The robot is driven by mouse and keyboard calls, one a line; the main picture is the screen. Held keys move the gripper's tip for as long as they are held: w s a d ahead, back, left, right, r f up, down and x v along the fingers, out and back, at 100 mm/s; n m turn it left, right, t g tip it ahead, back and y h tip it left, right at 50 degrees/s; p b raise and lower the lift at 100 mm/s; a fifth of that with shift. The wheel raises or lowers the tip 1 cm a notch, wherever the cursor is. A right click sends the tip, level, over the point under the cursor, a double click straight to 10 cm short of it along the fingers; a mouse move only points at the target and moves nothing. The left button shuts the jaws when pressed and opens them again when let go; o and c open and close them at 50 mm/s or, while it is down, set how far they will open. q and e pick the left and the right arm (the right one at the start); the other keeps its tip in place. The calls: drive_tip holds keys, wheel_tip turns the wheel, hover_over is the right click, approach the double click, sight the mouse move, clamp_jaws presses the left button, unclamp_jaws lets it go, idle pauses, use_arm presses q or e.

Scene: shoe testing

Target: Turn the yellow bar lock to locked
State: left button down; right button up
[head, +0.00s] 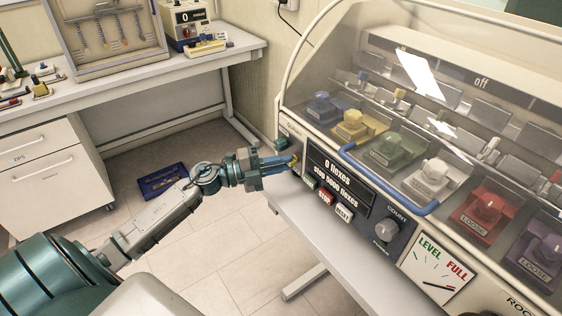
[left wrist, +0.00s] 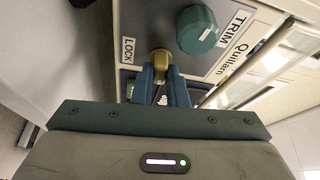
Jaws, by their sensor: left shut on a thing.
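The yellow bar lock is a small brass-yellow knob (left wrist: 160,60) beside a white label reading LOCK (left wrist: 128,50) on the machine's panel. In the head view a bit of the yellow lock (head: 294,161) shows at the left end of the front panel. My left gripper (head: 287,161) reaches it from the left, its blue fingers shut on it. The left wrist view shows the fingertips (left wrist: 160,77) on either side of the knob. Which way the knob's bar points is hard to tell. My right gripper is not in view.
A green TRIM knob (left wrist: 197,30) sits close to the lock. The blue bar (head: 385,182) crosses the clear hood's front. Below the display (head: 341,182) are the STOP (head: 325,197) and RESET (head: 343,212) buttons.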

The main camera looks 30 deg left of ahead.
use_arm(q)
drive_tip(key=shift+m, duration=0.7)
drive_tip(key=c, duration=1.4)
unclamp_jaws()
drive_tip(key=shift+p, duration=0.3)
drive_tip(key=shift+c, duration=0.2)
drive_tip(key=p+v, duration=0.1)
drive_tip(key=v, duration=1)
drive_tip(key=shift+r, duration=0.35)
